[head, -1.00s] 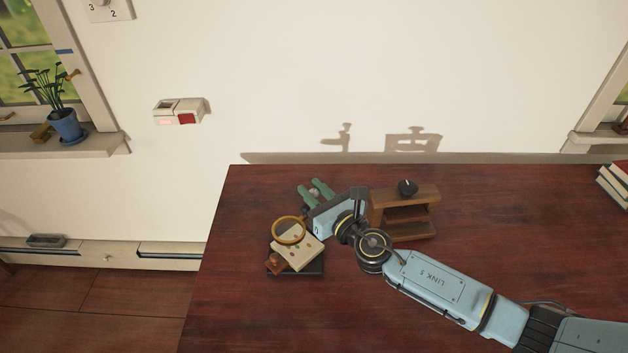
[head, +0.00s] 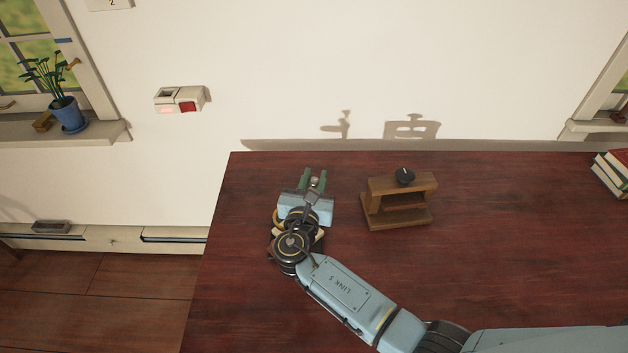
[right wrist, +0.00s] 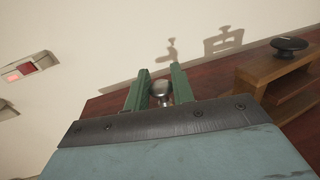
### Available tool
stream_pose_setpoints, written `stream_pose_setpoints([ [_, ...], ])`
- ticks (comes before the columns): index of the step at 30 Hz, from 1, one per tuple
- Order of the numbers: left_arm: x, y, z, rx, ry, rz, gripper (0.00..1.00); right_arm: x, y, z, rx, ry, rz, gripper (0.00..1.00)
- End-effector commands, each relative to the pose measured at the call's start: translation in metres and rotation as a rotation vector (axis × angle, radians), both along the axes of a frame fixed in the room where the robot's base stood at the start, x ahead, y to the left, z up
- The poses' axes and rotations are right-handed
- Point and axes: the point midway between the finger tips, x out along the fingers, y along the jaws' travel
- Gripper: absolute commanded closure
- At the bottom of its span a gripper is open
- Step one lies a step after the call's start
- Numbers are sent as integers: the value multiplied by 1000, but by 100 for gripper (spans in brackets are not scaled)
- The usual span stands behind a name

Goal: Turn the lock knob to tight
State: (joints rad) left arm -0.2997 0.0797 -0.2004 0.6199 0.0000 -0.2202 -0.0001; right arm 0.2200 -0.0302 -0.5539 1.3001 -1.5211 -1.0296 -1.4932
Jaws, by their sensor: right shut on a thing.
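My right gripper (head: 316,182) is over the left part of the table, with its green fingers pointing toward the wall. It is shut on a small silver knob (head: 315,182). In the right wrist view the rounded metal knob (right wrist: 160,88) sits between the two green fingers (right wrist: 159,92). The gripper and wrist hide most of the stand with the magnifier ring; only small parts show around the wrist. Any tight mark is not readable. My left gripper is not in view.
A small wooden shelf stand (head: 398,202) with a black knob (head: 405,176) on top stands to the right of the gripper. Books (head: 612,175) lie at the table's right edge. The dark red table (head: 520,240) is clear on the right.

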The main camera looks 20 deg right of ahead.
Motion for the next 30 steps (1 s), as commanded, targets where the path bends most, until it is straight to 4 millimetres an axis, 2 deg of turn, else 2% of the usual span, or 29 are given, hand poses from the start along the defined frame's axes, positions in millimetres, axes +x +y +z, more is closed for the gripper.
stream_pose_setpoints([
  [9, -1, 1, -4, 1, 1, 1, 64, 0, 0, -1, 0, 1, -73, 98],
  [21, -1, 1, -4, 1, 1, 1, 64, 0, 0, 0, 1, 0, -79, 98],
  [22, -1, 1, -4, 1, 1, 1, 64, 0, 0, 0, 1, 0, -79, 74],
  [27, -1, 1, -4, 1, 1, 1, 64, 0, 0, 0, 1, -1, -78, 55],
  [30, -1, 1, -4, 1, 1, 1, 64, 0, 0, 0, 1, -1, -78, 55],
])
